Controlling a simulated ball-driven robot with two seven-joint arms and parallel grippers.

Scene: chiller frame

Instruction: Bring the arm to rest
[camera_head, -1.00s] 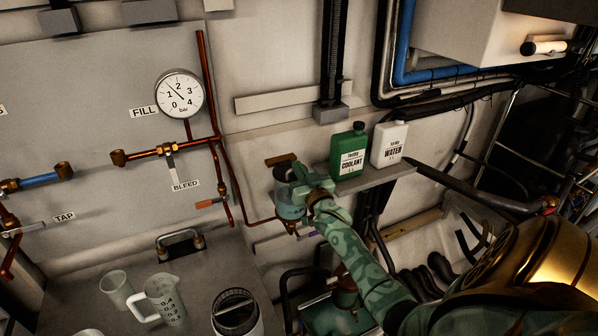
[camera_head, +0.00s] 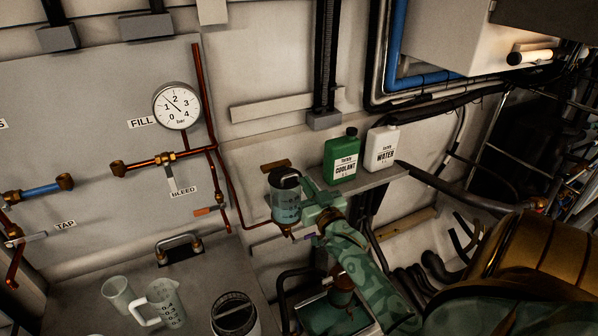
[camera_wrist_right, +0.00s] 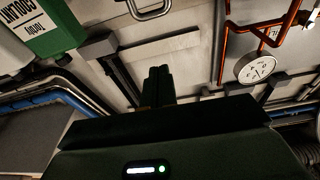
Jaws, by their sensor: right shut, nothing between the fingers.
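My right arm comes in from the lower right in the head view. Its green patterned gripper (camera_head: 318,204) is just right of a clear vessel (camera_head: 285,203) with a black lid, mounted at the wall. The gripper's fingertips are hard to make out there. In the right wrist view the dark fingers (camera_wrist_right: 158,82) are together with nothing between them. My left arm and gripper are not in view.
A green coolant bottle (camera_head: 341,160) and a white water bottle (camera_head: 382,149) stand on a wall shelf (camera_head: 375,181) near the gripper. A clear jug (camera_head: 165,303), a beaker (camera_head: 118,294) and a lidded container (camera_head: 234,314) are on the bench. A gauge (camera_head: 176,106) hangs on the panel.

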